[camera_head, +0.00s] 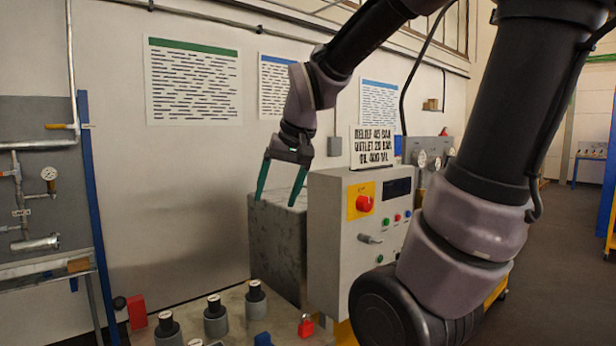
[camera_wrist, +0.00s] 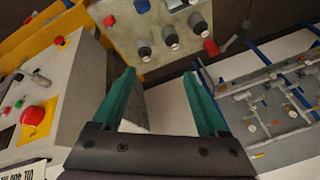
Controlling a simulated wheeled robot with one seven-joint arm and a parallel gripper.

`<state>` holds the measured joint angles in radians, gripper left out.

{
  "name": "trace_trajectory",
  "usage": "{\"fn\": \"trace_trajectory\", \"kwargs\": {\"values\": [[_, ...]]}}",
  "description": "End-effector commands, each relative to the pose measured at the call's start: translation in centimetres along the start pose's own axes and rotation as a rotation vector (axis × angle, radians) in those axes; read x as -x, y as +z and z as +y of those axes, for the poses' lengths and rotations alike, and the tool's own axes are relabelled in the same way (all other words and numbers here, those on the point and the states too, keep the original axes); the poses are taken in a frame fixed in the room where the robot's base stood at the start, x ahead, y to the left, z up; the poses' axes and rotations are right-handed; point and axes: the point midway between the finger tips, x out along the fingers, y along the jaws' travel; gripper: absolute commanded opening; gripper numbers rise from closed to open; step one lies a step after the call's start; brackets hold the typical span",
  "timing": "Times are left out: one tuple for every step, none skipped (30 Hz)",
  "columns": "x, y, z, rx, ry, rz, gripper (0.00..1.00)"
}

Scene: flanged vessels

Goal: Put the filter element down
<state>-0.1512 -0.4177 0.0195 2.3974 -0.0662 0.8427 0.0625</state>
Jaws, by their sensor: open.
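My gripper (camera_head: 276,202) is open, with green fingers pointing down in front of the wall, by the top of a dark grey mottled block (camera_head: 277,245). In the wrist view its two fingers (camera_wrist: 160,74) stand wide apart with nothing between them. I cannot make out for certain which thing is the filter element. Several grey cylinders with black upper parts and pale tops, such as this one (camera_head: 216,322), stand upright on the bench (camera_head: 275,312), below and left of my gripper. They also show at the top of the wrist view (camera_wrist: 170,40), beyond the fingertips.
A grey control cabinet (camera_head: 334,240) with a red knob (camera_head: 364,203) stands right of the block. A red padlock (camera_head: 306,326) and a red block (camera_head: 137,312) are on the bench. A pipe panel (camera_head: 40,190) stands at left. Posters hang on the wall.

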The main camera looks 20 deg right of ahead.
Motion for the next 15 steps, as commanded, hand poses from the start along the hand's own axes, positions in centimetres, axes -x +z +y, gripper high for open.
{"fn": "trace_trajectory", "kwargs": {"values": [[1.9, 0.5, 1.1, -0.033, -0.013, 0.044, 0.76], [2.8, 0.9, 1.5, -0.05, -0.021, 0.064, 0.76], [3.8, 1.4, 2.1, -0.07, -0.029, 0.088, 0.76], [4.5, 1.8, 2.5, -0.083, -0.035, 0.105, 0.76], [5.1, 2.1, 2.8, -0.094, -0.04, 0.12, 0.76], [5.7, 2.5, 3.1, -0.107, -0.047, 0.137, 0.76], [6.1, 2.8, 3.3, -0.115, -0.051, 0.148, 0.76], [6.4, 3.0, 3.5, -0.123, -0.055, 0.158, 0.76], [6.8, 3.3, 3.7, -0.129, -0.059, 0.169, 0.76], [7.0, 3.5, 3.8, -0.133, -0.061, 0.173, 0.76], [7.1, 3.6, 3.9, -0.136, -0.063, 0.178, 0.76], [7.2, 3.7, 3.9, -0.139, -0.064, 0.181, 0.76], [7.3, 3.8, 4.0, -0.14, -0.064, 0.182, 0.76], [7.3, 3.8, 4.0, -0.141, -0.065, 0.183, 0.76], [7.3, 3.8, 4.0, -0.141, -0.065, 0.183, 0.76]]}}
